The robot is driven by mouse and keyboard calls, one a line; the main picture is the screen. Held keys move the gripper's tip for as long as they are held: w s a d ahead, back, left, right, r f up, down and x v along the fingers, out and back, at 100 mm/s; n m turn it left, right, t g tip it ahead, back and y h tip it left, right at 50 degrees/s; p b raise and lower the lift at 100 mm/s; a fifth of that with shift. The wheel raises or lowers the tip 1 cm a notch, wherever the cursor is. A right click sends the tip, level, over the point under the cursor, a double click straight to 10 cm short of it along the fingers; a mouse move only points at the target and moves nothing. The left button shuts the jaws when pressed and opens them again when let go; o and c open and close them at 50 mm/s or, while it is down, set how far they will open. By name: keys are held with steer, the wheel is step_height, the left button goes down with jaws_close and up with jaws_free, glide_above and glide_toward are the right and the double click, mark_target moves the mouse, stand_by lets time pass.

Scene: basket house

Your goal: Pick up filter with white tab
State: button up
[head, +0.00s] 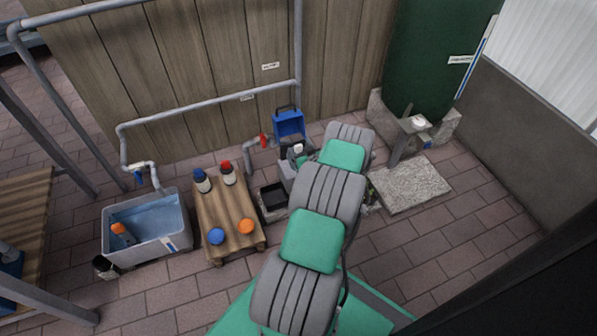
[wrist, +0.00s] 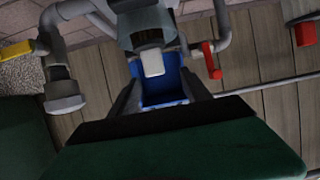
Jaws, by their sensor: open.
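The filter shows in the wrist view as a dark grey body with a white tab (wrist: 153,62) on its near end, at the top centre. In the head view a small white tab (head: 298,148) shows just left of my arm, by the grey pump-like unit. My gripper (wrist: 161,80) is open in the wrist view, its dark fingers either side of a blue bin. The tab appears between and beyond the fingertips, and nothing is held. Whether the fingers touch the filter cannot be told. In the head view my arm hides most of the gripper.
A blue bin (head: 290,125) stands against the wooden wall, beside a red valve handle (head: 263,141) on a grey pipe. A wooden pallet table (head: 228,205) holds bottles and caps. A water tub (head: 185,240) stands left. A stone slab (head: 412,188) lies right; paving there is open.

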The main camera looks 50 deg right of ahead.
mark_target(299, 148)
steer(key=shift+h, duration=0.3)
steer(key=b+x, duration=0.1)
steer(key=x, duration=0.1)
steer(key=f+b+x, duration=0.1)
steer(key=x, duration=0.1)
steer(key=b+x, duration=0.2)
steer(key=shift+d+f, duration=0.3)
steer(key=shift+w+d+r, duration=0.1)
steer(key=shift+w+d, duration=0.15)
steer(key=shift+w, duration=0.05)
steer(key=shift+c, duration=0.3)
jaws_close()
